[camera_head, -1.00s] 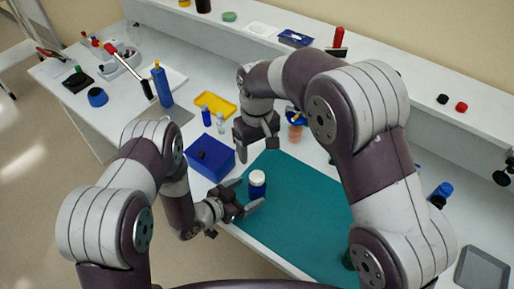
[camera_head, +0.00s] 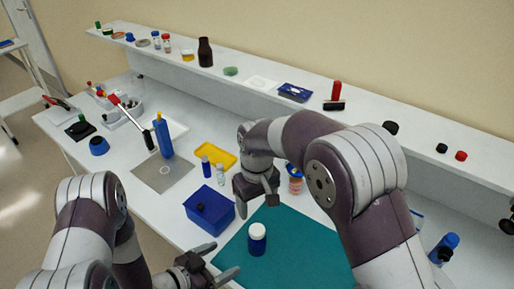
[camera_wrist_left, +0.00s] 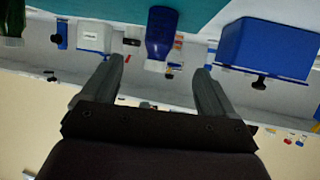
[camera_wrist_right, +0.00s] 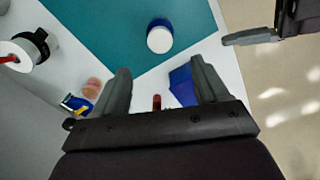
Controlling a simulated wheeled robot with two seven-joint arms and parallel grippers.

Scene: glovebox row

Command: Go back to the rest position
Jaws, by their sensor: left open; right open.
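My left gripper (camera_head: 205,265) is open and empty at the front edge of the bench, to the lower left of a blue jar with a white lid (camera_head: 257,238). The jar stands upright on the teal mat (camera_head: 300,240), apart from both grippers. It also shows between and beyond the open fingers in the left wrist view (camera_wrist_left: 161,35). My right gripper (camera_head: 258,200) is open above the back left corner of the mat, fingers pointing down. In the right wrist view the jar (camera_wrist_right: 160,38) lies beyond the fingers, which hold nothing.
A blue box with a black knob (camera_head: 209,208) stands left of the mat. A yellow tray (camera_head: 215,156), small bottles (camera_head: 206,167) and a tall blue bottle (camera_head: 162,136) stand behind it. An orange-pink jar (camera_head: 295,181) is close to my right gripper. A raised shelf (camera_head: 240,75) runs along the back.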

